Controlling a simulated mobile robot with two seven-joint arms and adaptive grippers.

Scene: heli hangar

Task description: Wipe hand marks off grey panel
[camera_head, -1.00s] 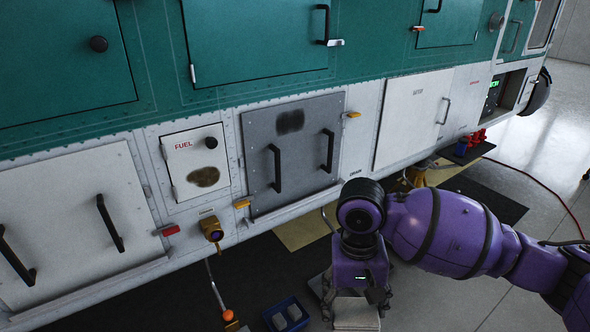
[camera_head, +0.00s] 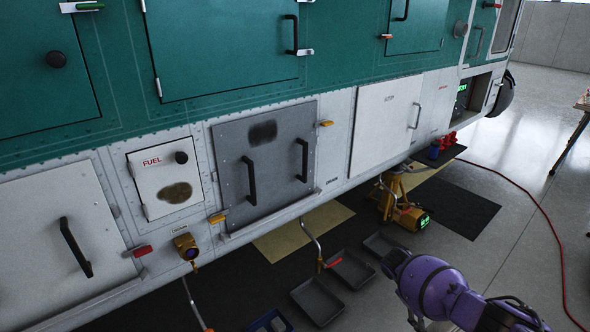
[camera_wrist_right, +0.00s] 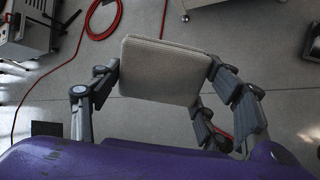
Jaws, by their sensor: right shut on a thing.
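The grey panel (camera_head: 275,180) is on the lower side of the helicopter, with two black handles. A dark hand mark (camera_head: 262,132) shows near its top edge, between the handles. In the right wrist view my right gripper (camera_wrist_right: 162,82) is shut on a pale, flat cloth pad (camera_wrist_right: 160,70) held above the floor. In the head view my right arm is low at the bottom right, well away from the panel, and its gripper is mostly below the picture. My left gripper is not in view.
A white FUEL door (camera_head: 165,178) left of the panel has a brown smudge (camera_head: 175,193). A yellow jack (camera_head: 400,205), empty grey trays (camera_head: 318,301) and a blue bin (camera_head: 268,321) stand on the floor below. A red hose (camera_head: 540,205) crosses the floor at right.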

